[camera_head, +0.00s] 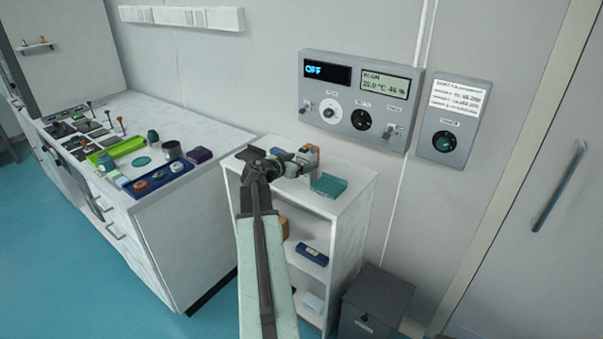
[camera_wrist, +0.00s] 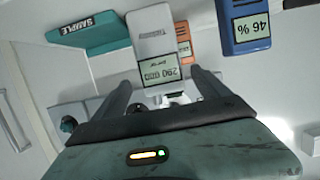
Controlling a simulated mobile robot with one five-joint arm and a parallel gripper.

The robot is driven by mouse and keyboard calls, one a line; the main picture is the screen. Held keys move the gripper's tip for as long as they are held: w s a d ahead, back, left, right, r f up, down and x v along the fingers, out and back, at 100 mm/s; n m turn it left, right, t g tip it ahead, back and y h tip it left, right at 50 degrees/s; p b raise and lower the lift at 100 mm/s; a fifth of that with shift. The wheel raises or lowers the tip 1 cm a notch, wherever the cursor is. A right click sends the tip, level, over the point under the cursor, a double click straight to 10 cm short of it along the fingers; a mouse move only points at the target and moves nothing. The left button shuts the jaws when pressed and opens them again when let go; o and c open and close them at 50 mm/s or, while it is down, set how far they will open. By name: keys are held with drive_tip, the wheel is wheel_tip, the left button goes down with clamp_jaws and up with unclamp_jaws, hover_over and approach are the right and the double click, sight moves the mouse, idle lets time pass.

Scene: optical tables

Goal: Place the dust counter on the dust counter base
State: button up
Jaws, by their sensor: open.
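The dust counter, which I take to be the white handheld device with a small numeric display (camera_wrist: 153,35), is at the upper middle of the wrist view. My gripper (camera_wrist: 162,82) is open, with one dark finger on each side of the device's display end. I cannot tell whether the fingers touch it. In the head view my gripper (camera_head: 284,162) is over the top of the white shelf unit (camera_head: 345,203), and the arm hides most of the counter. I cannot identify the dust counter base with certainty in either view.
A blue meter (camera_wrist: 243,22) and a smaller orange device (camera_wrist: 184,40) are close beside the counter. A teal SAMPLE box (camera_head: 328,185) lies at the shelf top's right. A bench (camera_head: 180,215) with several items stands left. A control panel (camera_head: 358,98) is on the wall behind.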

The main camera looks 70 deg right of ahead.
drive_tip(key=shift+w+f, duration=0.15)
drive_tip(key=shift+f, duration=0.55)
drive_tip(key=shift+b+x, duration=1.45)
drive_tip(key=shift+x, duration=2.45)
drive_tip(key=shift+a, duration=0.1)
drive_tip(key=shift+c, duration=0.3)
clamp_jaws()
